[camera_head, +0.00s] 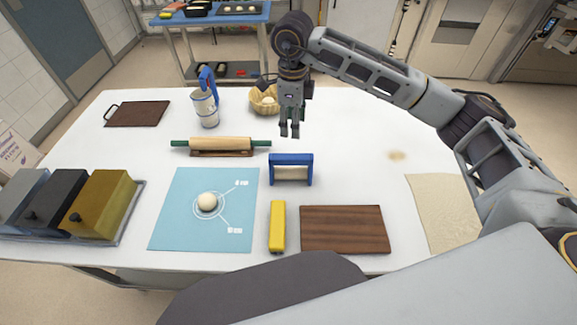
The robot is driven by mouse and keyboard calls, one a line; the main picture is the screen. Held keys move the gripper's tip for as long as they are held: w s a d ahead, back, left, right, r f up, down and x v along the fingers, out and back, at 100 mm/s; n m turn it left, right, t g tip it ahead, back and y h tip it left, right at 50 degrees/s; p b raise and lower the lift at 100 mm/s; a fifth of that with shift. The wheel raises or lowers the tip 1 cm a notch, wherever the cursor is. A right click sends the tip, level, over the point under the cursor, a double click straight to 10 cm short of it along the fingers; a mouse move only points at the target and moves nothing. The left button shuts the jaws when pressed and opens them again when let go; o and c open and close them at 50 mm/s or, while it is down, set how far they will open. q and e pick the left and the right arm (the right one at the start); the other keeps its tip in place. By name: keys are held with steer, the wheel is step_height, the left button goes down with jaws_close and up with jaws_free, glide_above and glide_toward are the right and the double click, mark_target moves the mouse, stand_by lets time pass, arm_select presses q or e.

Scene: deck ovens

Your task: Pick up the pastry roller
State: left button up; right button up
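The pastry roller (291,160), a blue bracket-shaped frame with a pale cylinder low between its sides, stands on the white table right of the blue mat. A wooden rolling pin (221,143) with green handles rests on a brown stand further back and to the left. My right gripper (289,130) points down behind the blue-framed roller, apart from it. Its two fingers show a small gap with nothing between them. My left gripper is not in view.
A blue mat (170,228) holds a dough ball (207,201). A yellow block-shaped tool (277,227) and a brown board (344,229) lie in front. A jug (205,107) and basket (264,101) stand behind. Several bins (100,200) sit at left.

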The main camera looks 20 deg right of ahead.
mark_target(291, 156)
steer(key=shift+s+a+n, duration=0.25)
steer(key=shift+n, duration=0.55)
steer(key=shift+n, duration=0.5)
steer(key=shift+f+p, duration=0.7)
steer(key=shift+f, duration=3.6)
steer(key=shift+f, duration=0.15)
steer(key=shift+s+f+p, duration=0.15)
steer(key=shift+f+p, duration=0.4)
steer(key=shift+f, duration=0.35)
steer(key=shift+f+p, duration=0.4)
steer(key=shift+f, duration=1.15)
